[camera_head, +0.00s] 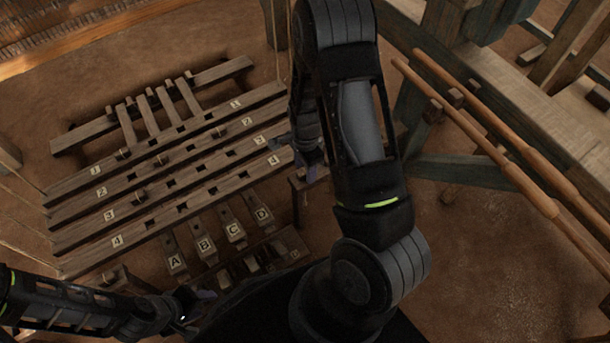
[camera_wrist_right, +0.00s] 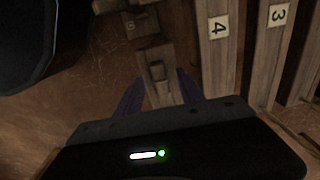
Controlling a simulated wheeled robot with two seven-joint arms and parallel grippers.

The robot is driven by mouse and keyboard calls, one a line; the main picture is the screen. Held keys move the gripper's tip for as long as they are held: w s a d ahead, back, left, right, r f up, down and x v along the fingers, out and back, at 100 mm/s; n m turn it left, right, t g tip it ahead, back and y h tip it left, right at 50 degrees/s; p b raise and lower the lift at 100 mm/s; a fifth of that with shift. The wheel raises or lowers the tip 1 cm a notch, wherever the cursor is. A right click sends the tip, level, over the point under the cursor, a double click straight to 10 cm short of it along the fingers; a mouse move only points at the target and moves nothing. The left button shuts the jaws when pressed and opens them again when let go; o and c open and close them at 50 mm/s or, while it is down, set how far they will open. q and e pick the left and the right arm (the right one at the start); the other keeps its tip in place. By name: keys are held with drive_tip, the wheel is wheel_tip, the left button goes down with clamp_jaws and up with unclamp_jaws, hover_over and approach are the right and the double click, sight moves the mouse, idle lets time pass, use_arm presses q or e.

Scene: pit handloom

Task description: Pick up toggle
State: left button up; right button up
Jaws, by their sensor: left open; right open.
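A small wooden block, which looks like the toggle (camera_wrist_right: 157,70), sits on a larger wooden piece (camera_wrist_right: 153,53) in the right wrist view. My right gripper (camera_wrist_right: 158,93) is open, its purple fingers on either side of that wooden piece. Contact cannot be told. In the head view my right gripper (camera_head: 300,158) is beside the right ends of the numbered bars, above a small wooden stand (camera_head: 299,184). The block is hidden there. My left gripper (camera_head: 196,302) is open and empty at the lower left, near the lettered pedals.
Wooden bars (camera_head: 165,186) numbered 1 to 4 lie at the left, with small wooden pieces on them. Pedals (camera_head: 204,247) lettered A to D lie below. Bare floor (camera_head: 480,270) shows at lower right.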

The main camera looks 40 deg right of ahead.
drive_tip(key=shift+c, duration=0.5)
clamp_jaws()
idle(0.4)
